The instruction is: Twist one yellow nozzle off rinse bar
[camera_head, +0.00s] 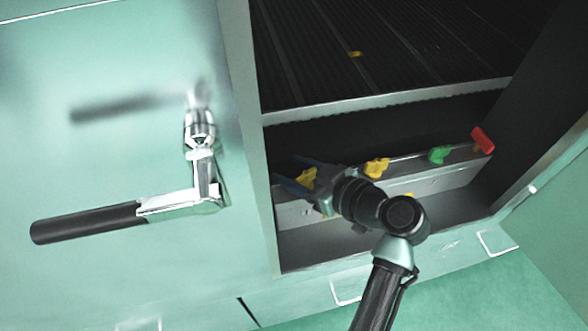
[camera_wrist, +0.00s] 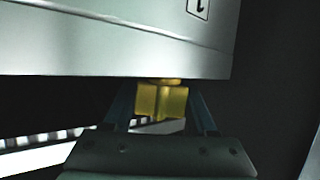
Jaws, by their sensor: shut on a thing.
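The rinse bar (camera_head: 430,177) is a long grey bar inside the open cabinet, and its pale face fills the top of the wrist view (camera_wrist: 110,45). My gripper (camera_head: 296,179) is at the bar's left end, shut on a yellow nozzle (camera_head: 307,176). In the wrist view, the nozzle (camera_wrist: 160,100) sits between the two dark fingers of my gripper (camera_wrist: 162,98), against the bar's edge. A second yellow nozzle (camera_head: 377,167), a green nozzle (camera_head: 439,154) and a red nozzle (camera_head: 482,140) stand along the bar to the right. My wrist hides part of the bar.
A door with a metal handle (camera_head: 180,201) and black grip is left of the opening. A dark ribbed surface (camera_head: 400,50) lies above the bar, with a small yellow piece (camera_head: 355,54) on it. Another yellow bit (camera_head: 409,195) shows low on the bar. The cabinet's side walls bound the space.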

